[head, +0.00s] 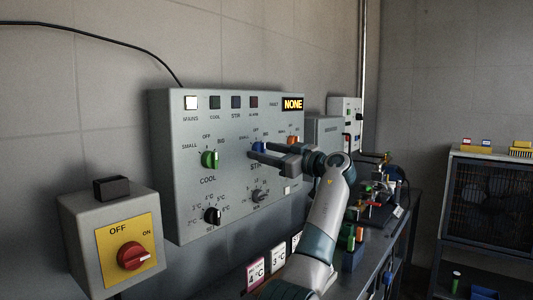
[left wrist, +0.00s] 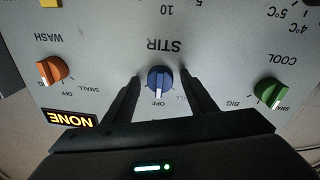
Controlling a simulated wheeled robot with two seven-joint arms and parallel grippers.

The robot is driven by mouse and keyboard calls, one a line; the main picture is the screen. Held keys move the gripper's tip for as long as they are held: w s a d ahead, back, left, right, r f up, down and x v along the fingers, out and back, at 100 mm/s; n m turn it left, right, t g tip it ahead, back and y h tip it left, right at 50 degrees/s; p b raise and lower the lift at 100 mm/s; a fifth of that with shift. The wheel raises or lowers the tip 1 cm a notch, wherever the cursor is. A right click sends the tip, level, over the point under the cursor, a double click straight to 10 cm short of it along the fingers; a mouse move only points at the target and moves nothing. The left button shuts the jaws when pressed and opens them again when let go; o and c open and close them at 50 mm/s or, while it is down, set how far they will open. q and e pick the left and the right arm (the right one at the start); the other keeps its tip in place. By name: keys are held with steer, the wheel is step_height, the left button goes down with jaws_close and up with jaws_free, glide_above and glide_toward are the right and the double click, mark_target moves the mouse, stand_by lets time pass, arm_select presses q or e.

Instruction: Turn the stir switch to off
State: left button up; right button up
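The stir switch is a blue knob on the grey control panel (head: 180,165), above the STIR label. It shows in the head view (head: 258,147) and in the upside-down left wrist view (left wrist: 159,79). In the wrist view its white mark appears to point towards the OFF label. My left gripper (head: 255,150) reaches the panel from the right. Its fingers are open, one on each side of the knob, with a visible gap on both sides in the wrist view (left wrist: 160,92). The stir lamp (head: 236,102) looks dark. My right gripper is not in view.
A green COOL knob (head: 209,159) and an orange WASH knob (head: 293,140) flank the stir switch. Dials (head: 212,215) sit below. The fault display (head: 292,104) reads NONE. A red main switch (head: 132,256) is at lower left. A bench with fittings stands right.

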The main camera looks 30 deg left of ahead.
arm_select(q)
steer(key=s+d+f+b, duration=0.1)
steer(key=s+d, duration=0.1)
steer(key=d, duration=1.5)
steer(key=shift+s+d, duration=0.15)
steer(key=shift+s, duration=0.05)
steer(key=shift+f, duration=0.15)
